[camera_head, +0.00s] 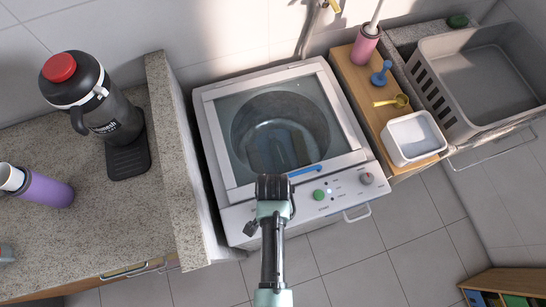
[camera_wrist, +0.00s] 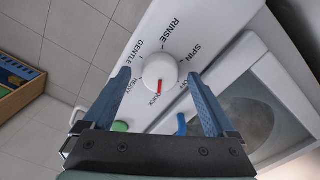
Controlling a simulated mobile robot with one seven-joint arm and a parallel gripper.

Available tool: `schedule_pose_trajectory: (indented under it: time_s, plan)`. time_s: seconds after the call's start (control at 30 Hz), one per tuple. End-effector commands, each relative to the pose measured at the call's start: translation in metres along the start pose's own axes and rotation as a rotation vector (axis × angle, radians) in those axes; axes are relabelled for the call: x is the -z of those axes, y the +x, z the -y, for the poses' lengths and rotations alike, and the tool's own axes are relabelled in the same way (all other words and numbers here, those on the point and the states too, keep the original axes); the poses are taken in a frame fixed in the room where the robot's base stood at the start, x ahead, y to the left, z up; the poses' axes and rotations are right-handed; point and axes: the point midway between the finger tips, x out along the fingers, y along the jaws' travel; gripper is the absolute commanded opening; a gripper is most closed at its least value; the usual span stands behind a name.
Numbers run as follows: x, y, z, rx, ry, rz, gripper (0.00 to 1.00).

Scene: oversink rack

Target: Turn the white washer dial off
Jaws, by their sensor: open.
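The white washer dial (camera_wrist: 159,69) shows in the wrist view on the white control panel (camera_wrist: 208,22). Its red pointer faces down in the picture, by the QUICK label. The RINSE, SPIN, GENTLE and HEAVY labels surround it. One label near the right finger is partly hidden. My gripper (camera_wrist: 160,76) is open, with one finger on each side of the dial and visible gaps between. In the head view my gripper (camera_head: 272,184) covers the left part of the panel of the washer (camera_head: 238,195), and I cannot make out this white dial there.
A green button (camera_head: 318,194) and a greyish knob with a red mark (camera_head: 366,178) are on the panel to the right. A blue handle (camera_head: 305,171) lies close to my gripper. A stone counter (camera_head: 178,150) stands left; a wooden shelf (camera_head: 362,78) stands right.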

Motion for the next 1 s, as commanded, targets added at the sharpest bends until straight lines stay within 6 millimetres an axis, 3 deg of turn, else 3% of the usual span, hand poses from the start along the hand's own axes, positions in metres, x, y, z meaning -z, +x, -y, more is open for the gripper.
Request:
schedule_pose_trajectory:
  time_s: [0.4, 0.87, 0.9, 1.0]
  plan:
    - [0.0001, 0.0076, 0.0, 0.001, 0.0, -0.001, 0.91]
    - [0.0002, 0.0074, -0.0001, 0.0, 0.0, -0.001, 0.1]
    - [0.0002, 0.0074, -0.0001, 0.0, 0.0, -0.001, 0.06]
    - [0.0002, 0.0072, -0.0001, 0.0, -0.002, -0.001, 0.05]
